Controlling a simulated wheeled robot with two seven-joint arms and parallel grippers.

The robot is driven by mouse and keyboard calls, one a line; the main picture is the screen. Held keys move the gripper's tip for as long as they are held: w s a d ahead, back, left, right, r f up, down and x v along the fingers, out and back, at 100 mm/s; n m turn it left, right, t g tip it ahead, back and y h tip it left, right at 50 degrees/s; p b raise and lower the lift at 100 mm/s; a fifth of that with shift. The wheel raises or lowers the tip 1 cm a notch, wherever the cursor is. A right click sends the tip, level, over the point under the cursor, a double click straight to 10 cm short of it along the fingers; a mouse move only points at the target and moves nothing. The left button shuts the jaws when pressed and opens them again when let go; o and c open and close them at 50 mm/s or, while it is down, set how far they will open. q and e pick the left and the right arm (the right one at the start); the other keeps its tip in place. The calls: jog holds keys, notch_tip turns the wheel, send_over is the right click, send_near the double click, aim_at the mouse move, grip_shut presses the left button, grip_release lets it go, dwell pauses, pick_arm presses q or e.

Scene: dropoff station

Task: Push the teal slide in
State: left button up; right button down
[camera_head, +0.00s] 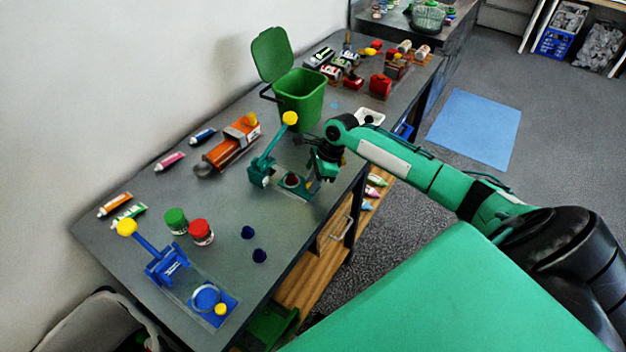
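The teal fixture (260,172) stands on the grey table, with a lever that rises to a yellow knob. Its flat teal slide (298,187) lies to the right of the upright part and carries a dark reddish round piece. My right gripper (322,176) points down at the outer right end of this slide, very close to it. Whether it touches is too small to tell. Its fingers are dark and partly hidden, so their opening does not show. My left gripper is not in view.
A blue fixture (168,264) of the same kind stands at the near left. A green bin (300,98) with its lid up stands behind the teal one. An orange device (230,148) lies to the left. Green and red jars (201,234) stand between the fixtures.

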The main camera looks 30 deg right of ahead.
aim_at(282, 179)
jog(key=shift+w+a+r+p, duration=0.1)
jog(key=shift+w+a+p, duration=0.15)
jog(key=shift+w+p, duration=0.25)
jog(key=shift+w+a+r+p, duration=0.2)
jog(key=shift+w+p, duration=0.15)
jog(key=shift+w, duration=0.3)
jog(key=shift+w+a+r+p, duration=0.1)
jog(key=shift+w+a+p, duration=0.15)
jog(key=shift+w+p, duration=0.25)
jog(key=shift+w+a+f+p, duration=0.1)
jog(key=shift+w+a+p, duration=0.15)
jog(key=shift+w, duration=0.55)
jog(key=shift+w+a+f+p, duration=0.15)
jog(key=shift+w+a, duration=0.25)
jog(key=shift+w, duration=0.4)
jog(key=shift+w+a+p, duration=0.25)
jog(key=shift+w+a, duration=0.05)
jog(key=shift+w, duration=0.5)
jog(key=c, duration=1.4)
grip_release()
jog(key=shift+w, duration=0.1)
jog(key=shift+o, duration=0.8)
jog(key=shift+w+a+f, duration=0.1)
jog(key=b+v, duration=0.3)
jog(key=v, duration=1.1)
jog(key=shift+f, duration=0.2)
